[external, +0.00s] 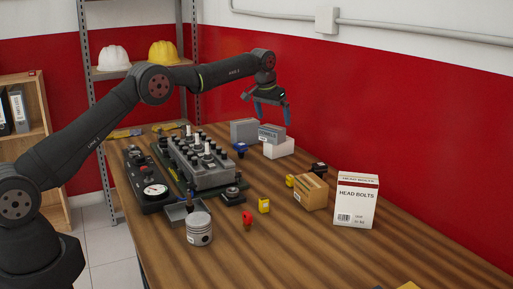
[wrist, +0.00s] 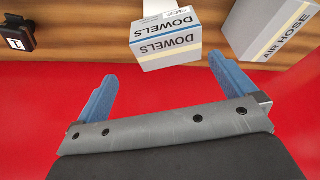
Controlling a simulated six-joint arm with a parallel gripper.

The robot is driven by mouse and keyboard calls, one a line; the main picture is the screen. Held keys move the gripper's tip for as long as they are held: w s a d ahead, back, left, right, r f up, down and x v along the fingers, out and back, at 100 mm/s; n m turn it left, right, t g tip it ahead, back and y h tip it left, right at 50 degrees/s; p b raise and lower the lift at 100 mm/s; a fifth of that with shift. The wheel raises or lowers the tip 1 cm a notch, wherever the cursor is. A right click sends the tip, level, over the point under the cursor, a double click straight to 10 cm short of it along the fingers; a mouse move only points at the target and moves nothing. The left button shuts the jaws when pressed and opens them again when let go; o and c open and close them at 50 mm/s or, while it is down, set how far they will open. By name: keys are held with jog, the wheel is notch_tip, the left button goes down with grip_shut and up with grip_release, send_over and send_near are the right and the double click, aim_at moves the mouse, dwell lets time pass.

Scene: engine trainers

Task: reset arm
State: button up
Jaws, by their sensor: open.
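My arm reaches from the left over the wooden workbench (external: 330,252) in the external view. My gripper (external: 271,108) hangs open and empty above the far part of the bench, over the boxes near the red wall. In the wrist view its two blue fingers (wrist: 162,75) are spread wide with nothing between their tips. A grey DOWELS box (wrist: 165,42) lies beyond the fingers, apart from them. A grey AIR HOSE box (wrist: 272,35) is to its right.
An engine block trainer (external: 205,165) and a gauge panel (external: 150,185) stand at the bench's left. A piston (external: 199,229), a cardboard box (external: 311,193) and a HEAD BOLTS box (external: 355,202) stand nearer. The red wall (external: 400,110) bounds the far side. The bench's near right is mostly clear.

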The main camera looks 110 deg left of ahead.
jog(key=w+d+r, duration=0.5)
jog(key=d+r, duration=0.1)
jog(key=d, duration=0.3)
jog(key=d+f+m+t, duration=0.1)
jog(key=d+f+m, duration=0.4)
jog(key=d, duration=1)
jog(key=s+a+f, duration=0.2)
jog(key=a+f, duration=0.4)
jog(key=a, duration=0.2)
jog(key=shift+s+f+n+h, duration=0.2)
jog(key=shift+s+n+h, duration=0.1)
jog(key=shift+s+h, duration=0.1)
